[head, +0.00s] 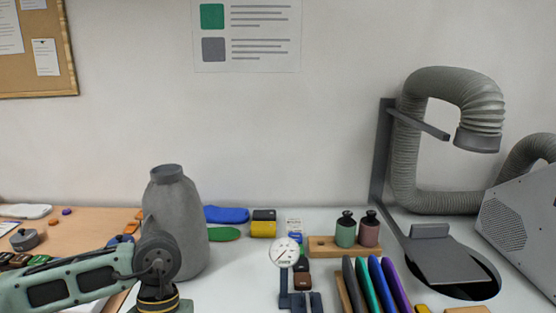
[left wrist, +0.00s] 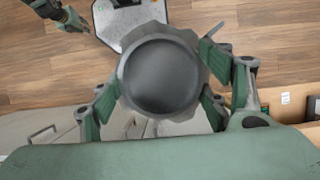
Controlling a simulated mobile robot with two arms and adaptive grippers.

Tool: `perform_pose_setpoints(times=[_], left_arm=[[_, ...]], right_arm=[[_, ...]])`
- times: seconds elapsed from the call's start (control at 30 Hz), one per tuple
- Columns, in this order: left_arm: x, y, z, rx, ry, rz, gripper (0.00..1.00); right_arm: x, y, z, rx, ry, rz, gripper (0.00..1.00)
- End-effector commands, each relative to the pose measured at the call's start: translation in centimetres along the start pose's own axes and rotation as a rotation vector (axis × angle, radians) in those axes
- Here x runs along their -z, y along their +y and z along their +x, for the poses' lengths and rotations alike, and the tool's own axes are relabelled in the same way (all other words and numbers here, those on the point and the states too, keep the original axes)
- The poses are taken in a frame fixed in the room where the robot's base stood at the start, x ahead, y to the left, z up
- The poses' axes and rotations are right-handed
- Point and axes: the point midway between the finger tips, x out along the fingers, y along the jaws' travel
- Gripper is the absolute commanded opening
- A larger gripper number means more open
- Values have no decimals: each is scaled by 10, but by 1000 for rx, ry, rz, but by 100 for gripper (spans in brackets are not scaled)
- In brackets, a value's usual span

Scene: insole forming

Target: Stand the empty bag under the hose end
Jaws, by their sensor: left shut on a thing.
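My left gripper (left wrist: 160,88) is shut on a grey round-mouthed thing with a scalloped rim, which looks like the empty bag (left wrist: 160,75); its inside is dark. In the left wrist view, floor and my base show beyond it. In the head view my left wrist points down at the lower left, and the fingers and bag are out of frame. The grey hose end (head: 478,140) hangs from a bracket at the right, above a grey plate (head: 445,262) with a dark round area around it. Part of my right arm shows at the left wrist view's top left; its jaws are unclear.
A grey necked, bag-like container (head: 178,220) stands on the table behind my left wrist. A dial gauge (head: 284,252), a rack of coloured sheets (head: 376,285) and two small weights (head: 357,230) stand between there and the plate. A grey machine housing (head: 520,225) stands far right.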

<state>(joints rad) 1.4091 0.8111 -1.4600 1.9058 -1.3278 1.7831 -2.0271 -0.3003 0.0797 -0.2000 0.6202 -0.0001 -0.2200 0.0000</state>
Motion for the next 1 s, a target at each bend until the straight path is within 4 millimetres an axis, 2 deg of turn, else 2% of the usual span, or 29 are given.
perform_pose_setpoints(times=[0.27, 0.37, 0.6, 0.67, 0.77, 1.0], left_arm=[[2, -4, -3, -5, 3, -15, 8], [6, -3, -13, -7, 4, -18, 8], [17, -3, -52, -7, 4, -17, 8], [17, -4, -55, -6, 2, -16, 8], [14, -4, -45, -2, 1, -16, 8], [2, -4, -6, -5, -1, -15, 8]], right_arm=[[0, 0, 0, 0, 0, 0, 28], [0, 0, 0, 0, 0, 0, 28], [0, 0, 0, 0, 0, 0, 28], [0, 0, 0, 0, 0, 0, 28], [0, 0, 0, 0, 0, 0, 28], [0, 0, 0, 0, 0, 0, 28]])
